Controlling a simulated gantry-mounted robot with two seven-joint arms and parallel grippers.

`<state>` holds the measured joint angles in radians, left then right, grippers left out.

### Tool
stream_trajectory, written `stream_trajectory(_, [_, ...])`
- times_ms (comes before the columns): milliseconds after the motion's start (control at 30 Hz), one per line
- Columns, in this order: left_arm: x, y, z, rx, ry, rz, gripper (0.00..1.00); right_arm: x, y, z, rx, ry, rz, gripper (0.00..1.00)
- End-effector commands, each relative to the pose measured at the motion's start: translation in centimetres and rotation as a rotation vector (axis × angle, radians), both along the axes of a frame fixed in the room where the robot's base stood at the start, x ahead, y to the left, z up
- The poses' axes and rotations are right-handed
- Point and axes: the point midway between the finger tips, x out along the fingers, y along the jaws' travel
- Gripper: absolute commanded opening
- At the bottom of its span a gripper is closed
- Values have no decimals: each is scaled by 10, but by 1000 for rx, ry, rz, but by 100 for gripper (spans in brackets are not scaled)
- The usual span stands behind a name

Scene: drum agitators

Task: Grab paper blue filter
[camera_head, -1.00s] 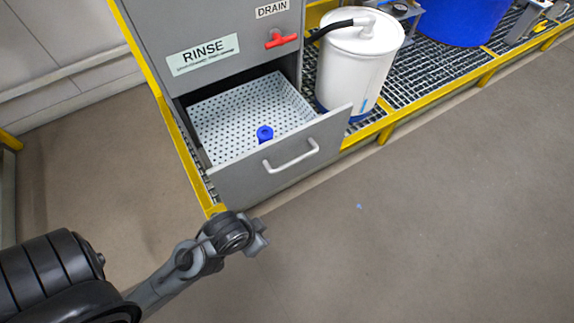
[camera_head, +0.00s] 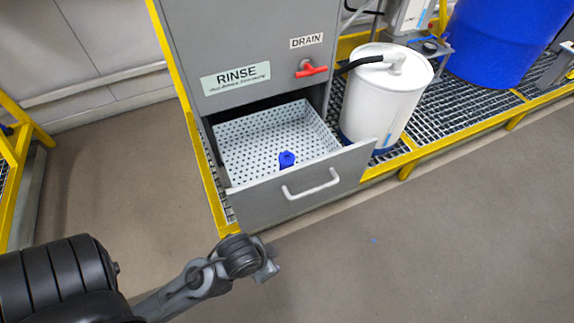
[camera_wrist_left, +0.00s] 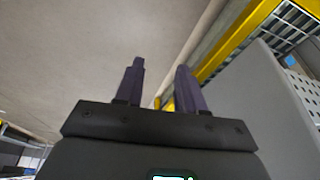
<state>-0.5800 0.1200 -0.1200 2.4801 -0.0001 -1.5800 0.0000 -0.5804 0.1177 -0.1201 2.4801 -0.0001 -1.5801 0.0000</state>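A small blue cylindrical piece (camera_head: 287,160), which looks like the blue filter, stands in the white perforated tray (camera_head: 250,140) of the open grey drawer (camera_head: 300,200), near its front wall. My left gripper (camera_head: 268,268) is outside the drawer, in front of and below it, apart from the blue piece. In the left wrist view its two dark fingers (camera_wrist_left: 158,88) are spread with nothing between them. The drawer front (camera_wrist_left: 255,95) is to their right, and a small blue patch (camera_wrist_left: 291,61) shows beyond it, too small to identify. My right gripper is not in view.
The drawer has a white handle (camera_head: 312,184). The grey RINSE cabinet (camera_head: 250,40) with a red drain valve (camera_head: 312,70) rises above it. A white drum (camera_head: 382,95) stands at right on grating with a yellow edge (camera_head: 435,148). The floor in front is clear.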

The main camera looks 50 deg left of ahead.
Motion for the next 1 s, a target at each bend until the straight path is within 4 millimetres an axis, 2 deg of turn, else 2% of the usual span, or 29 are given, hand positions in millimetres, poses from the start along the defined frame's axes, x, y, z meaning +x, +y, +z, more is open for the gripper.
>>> stream_trajectory(367, [0, 0, 0, 0, 0, 0, 39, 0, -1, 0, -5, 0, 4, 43])
stream_trajectory(600, [0, 0, 0, 0, 0, 0, 75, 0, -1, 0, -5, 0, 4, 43])
stream_trajectory(700, [0, 0, 0, 0, 0, 0, 88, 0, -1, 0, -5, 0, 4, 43])
stream_trajectory(1000, [0, 0, 2, 0, 0, 0, 88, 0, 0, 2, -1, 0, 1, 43])
